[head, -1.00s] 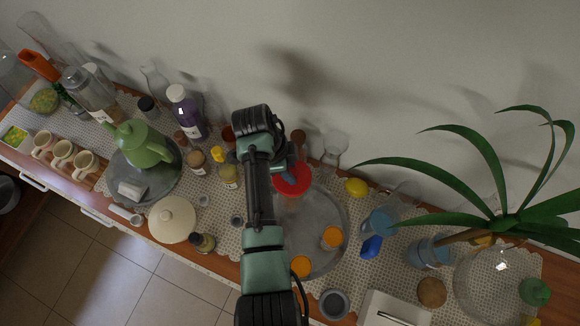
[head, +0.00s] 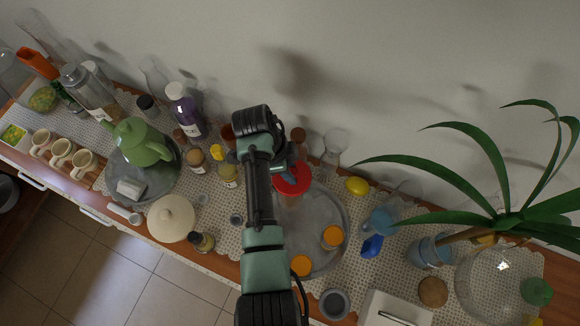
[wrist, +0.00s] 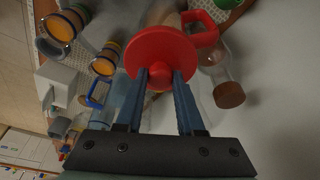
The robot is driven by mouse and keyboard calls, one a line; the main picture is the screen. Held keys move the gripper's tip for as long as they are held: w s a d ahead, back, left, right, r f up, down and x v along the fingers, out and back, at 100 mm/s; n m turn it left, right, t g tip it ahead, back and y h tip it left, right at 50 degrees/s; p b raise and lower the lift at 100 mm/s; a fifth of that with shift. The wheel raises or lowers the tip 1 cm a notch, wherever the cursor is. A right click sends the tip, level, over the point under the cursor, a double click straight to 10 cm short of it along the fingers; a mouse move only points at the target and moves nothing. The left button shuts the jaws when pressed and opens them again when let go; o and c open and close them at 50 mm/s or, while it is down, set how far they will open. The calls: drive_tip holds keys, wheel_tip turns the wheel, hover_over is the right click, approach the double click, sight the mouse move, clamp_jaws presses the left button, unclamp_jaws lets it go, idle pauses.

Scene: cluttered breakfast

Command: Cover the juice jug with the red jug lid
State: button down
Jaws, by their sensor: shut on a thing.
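The red jug lid (wrist: 147,45) is a round red disc with a knob. My gripper (wrist: 160,78) is shut on that knob, its two blue fingers on either side. In the head view the lid (head: 298,184) is over the back left part of a round grey tray. The juice jug is mostly hidden by the lid; a red handle (wrist: 207,39), apparently the jug's, sticks out beyond the lid's edge in the wrist view. I cannot tell whether the lid touches the jug's rim.
Two orange-topped glasses (head: 332,237) stand on the grey tray (head: 325,208). A brown-topped bottle (wrist: 228,94) is close right of the lid in the wrist view. A lemon (head: 356,186) and blue jug (head: 380,222) are to the right, a green teapot (head: 140,140) to the left.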

drive_tip(key=shift+f+b, duration=0.35)
drive_tip(key=shift+f, duration=0.15)
drive_tip(key=shift+c, duration=2.2)
unclamp_jaws()
drive_tip(key=shift+r+p, duration=2.75)
drive_tip(key=shift+r, duration=0.25)
